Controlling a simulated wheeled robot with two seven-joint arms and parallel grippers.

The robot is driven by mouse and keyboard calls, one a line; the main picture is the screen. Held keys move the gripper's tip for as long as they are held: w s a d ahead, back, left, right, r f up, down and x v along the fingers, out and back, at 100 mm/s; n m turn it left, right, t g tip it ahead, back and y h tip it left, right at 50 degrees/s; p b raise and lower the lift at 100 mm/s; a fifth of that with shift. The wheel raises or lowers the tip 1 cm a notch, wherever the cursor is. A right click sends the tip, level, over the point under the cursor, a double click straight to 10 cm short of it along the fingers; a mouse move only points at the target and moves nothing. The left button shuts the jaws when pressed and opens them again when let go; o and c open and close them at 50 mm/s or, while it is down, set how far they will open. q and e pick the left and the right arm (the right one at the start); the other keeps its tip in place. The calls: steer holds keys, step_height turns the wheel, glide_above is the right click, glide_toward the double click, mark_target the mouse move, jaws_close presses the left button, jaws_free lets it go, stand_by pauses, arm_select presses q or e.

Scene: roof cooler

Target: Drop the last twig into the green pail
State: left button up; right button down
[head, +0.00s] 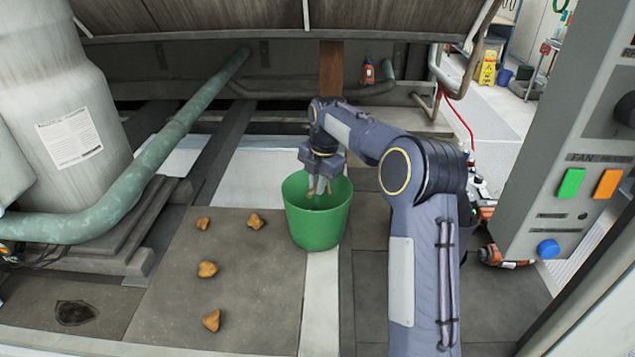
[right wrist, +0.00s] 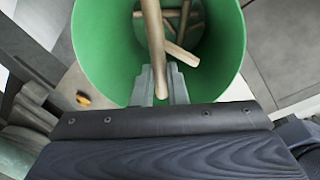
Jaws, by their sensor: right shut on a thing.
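The green pail (head: 318,228) stands upright on the floor panels in the middle of the head view. My right gripper (head: 319,188) is over its mouth, fingers pointing down. In the right wrist view, the gripper (right wrist: 160,85) is shut on a light brown twig (right wrist: 154,40), which extends over the opening of the pail (right wrist: 228,50). Several other twigs (right wrist: 181,55) lie inside at the bottom of the pail. My left gripper is in neither view.
Several orange-brown lumps (head: 208,269) lie on the floor left of the pail. A green pipe (head: 130,180) and a large pale tank (head: 75,110) are at left. A grey control box (head: 570,150) with coloured buttons stands at right.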

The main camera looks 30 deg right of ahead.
steer(key=c, duration=1.4)
jaws_free()
steer(key=shift+o, duration=0.2)
steer(key=shift+r, duration=0.1)
step_height(320, 180, up, 8)
steer(key=s, duration=0.1)
steer(key=shift+d+f, duration=0.2)
